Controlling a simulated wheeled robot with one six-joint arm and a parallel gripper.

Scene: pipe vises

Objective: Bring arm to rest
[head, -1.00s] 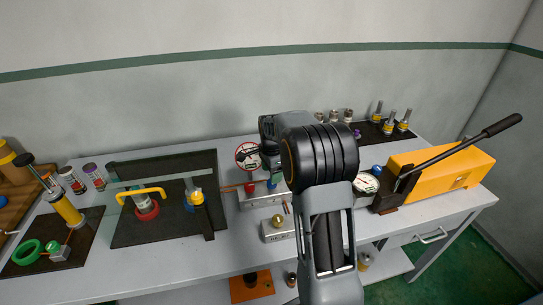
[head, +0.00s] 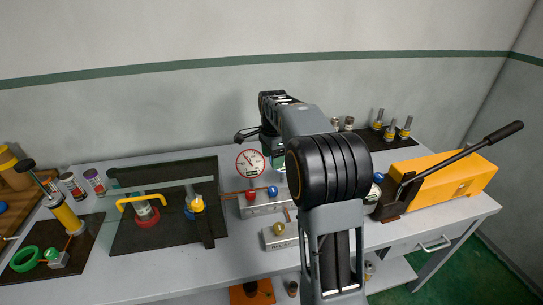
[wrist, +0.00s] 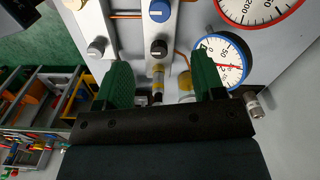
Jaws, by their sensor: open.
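My gripper (head: 246,134) is open and empty at the end of my raised arm. It sits above the bench, just above a red-rimmed gauge (head: 250,163), and points left in the head view. In the wrist view its two green fingers (wrist: 162,82) stand apart with nothing held between them. Beyond the fingers are a grey block with a blue knob (wrist: 159,11), the red-rimmed gauge (wrist: 262,8) and a blue-rimmed gauge (wrist: 222,62). My forearm hides part of the bench behind it.
A valve block (head: 262,206) with red and blue knobs stands below my gripper. A gold-knobbed block (head: 281,236) is in front. A yellow pump (head: 440,182) with a long black lever is right. A dark mat (head: 125,232) with a yellow-handled fixture is left. The wall is behind.

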